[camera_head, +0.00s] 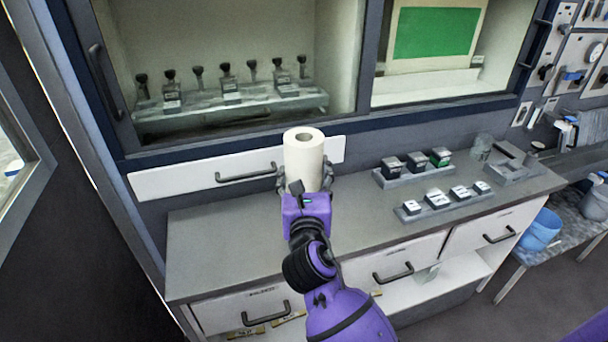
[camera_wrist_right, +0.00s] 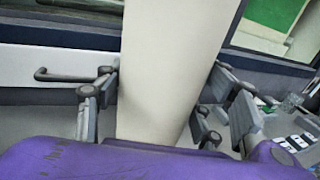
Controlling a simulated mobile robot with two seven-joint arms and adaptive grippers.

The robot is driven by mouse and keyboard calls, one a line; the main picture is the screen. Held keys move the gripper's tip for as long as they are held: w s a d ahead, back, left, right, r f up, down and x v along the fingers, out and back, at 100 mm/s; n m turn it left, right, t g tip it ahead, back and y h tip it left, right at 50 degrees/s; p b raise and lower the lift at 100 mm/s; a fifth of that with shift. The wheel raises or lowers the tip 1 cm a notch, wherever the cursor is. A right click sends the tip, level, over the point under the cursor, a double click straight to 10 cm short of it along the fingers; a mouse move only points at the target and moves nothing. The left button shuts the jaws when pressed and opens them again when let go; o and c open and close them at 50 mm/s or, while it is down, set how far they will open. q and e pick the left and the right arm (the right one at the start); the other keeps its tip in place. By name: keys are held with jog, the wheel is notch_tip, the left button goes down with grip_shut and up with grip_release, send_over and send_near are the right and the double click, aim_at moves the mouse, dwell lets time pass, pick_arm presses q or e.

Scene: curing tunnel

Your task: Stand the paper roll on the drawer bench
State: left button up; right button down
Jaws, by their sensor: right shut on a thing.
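The white paper roll (camera_head: 303,162) is upright in the head view, its round top with the core hole facing up. My right gripper (camera_head: 305,178) is shut on it, with one finger on each side of its lower half. In the right wrist view the roll (camera_wrist_right: 165,70) fills the middle between the two fingers and looks slightly tilted. The drawer bench (camera_head: 225,250) has a grey top and white drawers below. The roll is over the rear middle of this top; its bottom is hidden by my gripper, so I cannot tell whether it touches. My left gripper is not in view.
A white panel with a dark handle (camera_head: 247,177) is behind the roll. A glass-fronted cabinet (camera_head: 240,55) stands behind. The bench top left of my arm is clear.

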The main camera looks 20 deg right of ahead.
jog(key=shift+r, duration=0.1)
jog(key=c, duration=0.7)
grip_release()
jog(key=shift+f, duration=0.2)
jog(key=shift+o, duration=1.2)
